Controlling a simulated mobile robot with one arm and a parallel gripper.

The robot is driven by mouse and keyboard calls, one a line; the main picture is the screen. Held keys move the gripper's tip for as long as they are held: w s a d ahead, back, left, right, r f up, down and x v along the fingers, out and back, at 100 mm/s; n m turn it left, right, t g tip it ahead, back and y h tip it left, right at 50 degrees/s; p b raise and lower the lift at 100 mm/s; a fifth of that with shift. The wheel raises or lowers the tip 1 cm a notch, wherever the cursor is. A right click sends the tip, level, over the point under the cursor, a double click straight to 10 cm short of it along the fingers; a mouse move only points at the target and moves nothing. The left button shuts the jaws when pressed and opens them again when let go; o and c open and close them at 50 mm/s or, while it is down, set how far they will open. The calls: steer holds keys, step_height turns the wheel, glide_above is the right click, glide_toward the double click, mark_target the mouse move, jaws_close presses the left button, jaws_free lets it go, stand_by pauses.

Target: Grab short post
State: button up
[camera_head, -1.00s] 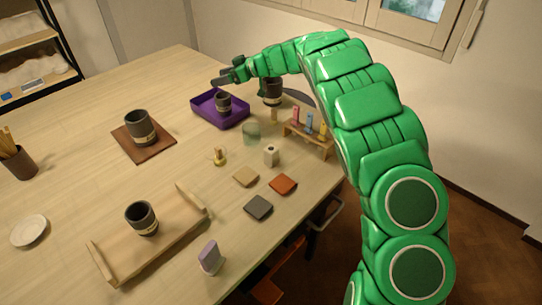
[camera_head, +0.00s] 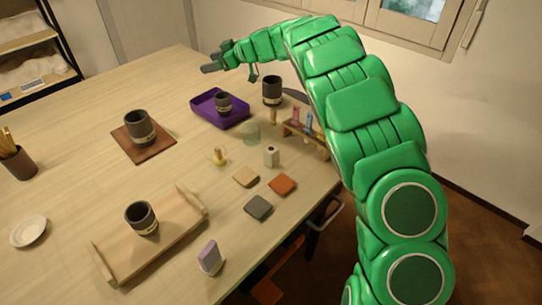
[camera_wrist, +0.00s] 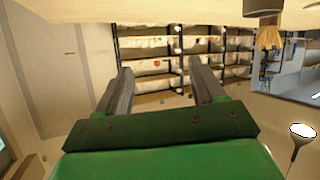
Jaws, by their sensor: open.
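I cannot tell for certain which thing is the short post. A small cream upright block (camera_head: 271,157) with a dark spot on top stands on the table in front of the rack. A short tan peg (camera_head: 273,117) stands at the rack's left end, below the dark cup (camera_head: 272,88) at the back. My gripper (camera_head: 210,68) is raised above the far part of the table, behind the purple tray, apart from both. In the wrist view, its two grey fingers (camera_wrist: 160,85) are spread with nothing between them.
A purple tray (camera_head: 239,121) holds a small dark cup. The wooden rack (camera_head: 312,142) has coloured pieces. Dark cups stand on a brown board (camera_head: 123,146) and a wooden tray (camera_head: 120,262). Flat tiles (camera_head: 258,207) lie near the front edge. The left-middle table is mostly clear.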

steer(key=a+n+t+h, duration=0.2)
steer(key=a+t+h, duration=0.15)
steer(key=a, duration=0.25)
steer(key=n+t+h, duration=0.2)
steer(key=n+h, duration=0.8)
steer(key=h, duration=0.8)
glide_above(266, 154)
steer(key=s+a, duration=0.2)
steer(key=s, duration=0.1)
steer(key=f, duration=1.5)
steer(key=shift+w+a, duration=0.15)
steer(key=shift+w, duration=0.15)
steer(key=shift+x, duration=1.25)
steer(key=shift+w+d+f, duration=0.2)
steer(key=shift+w+d, duration=0.75)
steer(key=shift+d, duration=0.3)
steer(key=shift+x, duration=1.1)
